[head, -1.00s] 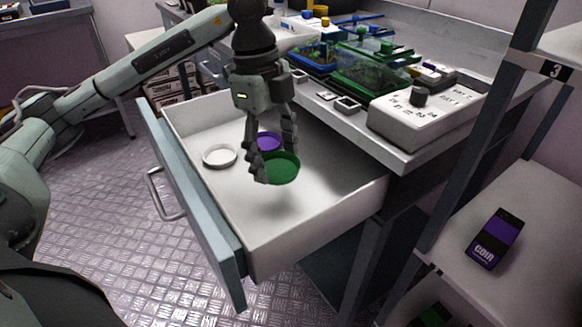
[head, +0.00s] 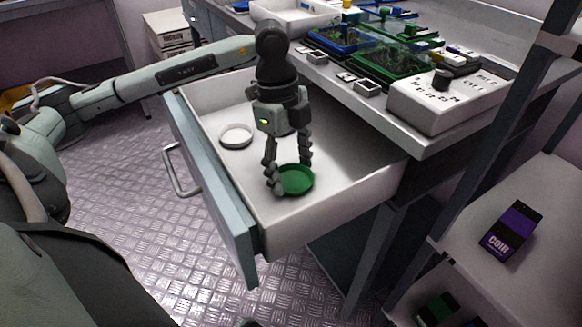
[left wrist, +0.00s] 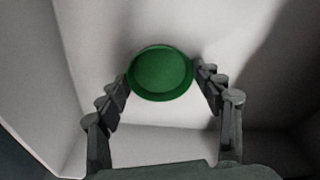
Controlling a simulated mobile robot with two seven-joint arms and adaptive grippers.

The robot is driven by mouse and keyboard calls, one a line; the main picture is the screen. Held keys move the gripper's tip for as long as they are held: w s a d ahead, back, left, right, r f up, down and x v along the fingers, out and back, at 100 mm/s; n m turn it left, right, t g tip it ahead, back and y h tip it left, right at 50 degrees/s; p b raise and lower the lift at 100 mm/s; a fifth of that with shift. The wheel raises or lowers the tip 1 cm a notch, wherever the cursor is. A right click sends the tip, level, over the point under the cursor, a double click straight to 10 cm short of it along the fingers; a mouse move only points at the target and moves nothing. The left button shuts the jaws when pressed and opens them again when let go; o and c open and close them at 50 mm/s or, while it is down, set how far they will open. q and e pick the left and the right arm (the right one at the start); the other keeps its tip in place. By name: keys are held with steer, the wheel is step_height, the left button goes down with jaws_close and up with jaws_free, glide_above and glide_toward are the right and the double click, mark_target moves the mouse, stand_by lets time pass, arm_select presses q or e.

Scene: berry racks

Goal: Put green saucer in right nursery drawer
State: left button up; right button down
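The green saucer (head: 297,181) is inside the open drawer (head: 247,192), low over the front part of its floor. I cannot tell whether it touches the floor. My left gripper (head: 290,180) points down with its fingers at opposite sides of the saucer's rim. In the left wrist view the green saucer (left wrist: 161,72) sits level between the fingertips (left wrist: 161,75), which appear to be closed on its rim. My right gripper is not in view.
A white round dish (head: 237,136) lies in the drawer to the left of the gripper. The bench above holds seedling trays (head: 392,62) and a white labelled box (head: 445,100). A shelf at right holds a purple-black COIR pack (head: 511,230).

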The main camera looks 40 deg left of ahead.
mark_target(284, 177)
arm_select(q)
steer(key=o, duration=0.4)
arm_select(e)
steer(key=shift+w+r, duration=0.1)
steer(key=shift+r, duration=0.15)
arm_select(q)
steer(key=shift+r, duration=0.2)
steer(key=shift+a+r, duration=0.1)
steer(key=shift+r, duration=0.25)
steer(key=r, duration=0.3)
steer(key=a+r, duration=0.1)
steer(key=r, duration=0.3)
steer(key=r+p, duration=0.1)
steer(key=r, duration=0.3)
steer(key=shift+a, duration=0.35)
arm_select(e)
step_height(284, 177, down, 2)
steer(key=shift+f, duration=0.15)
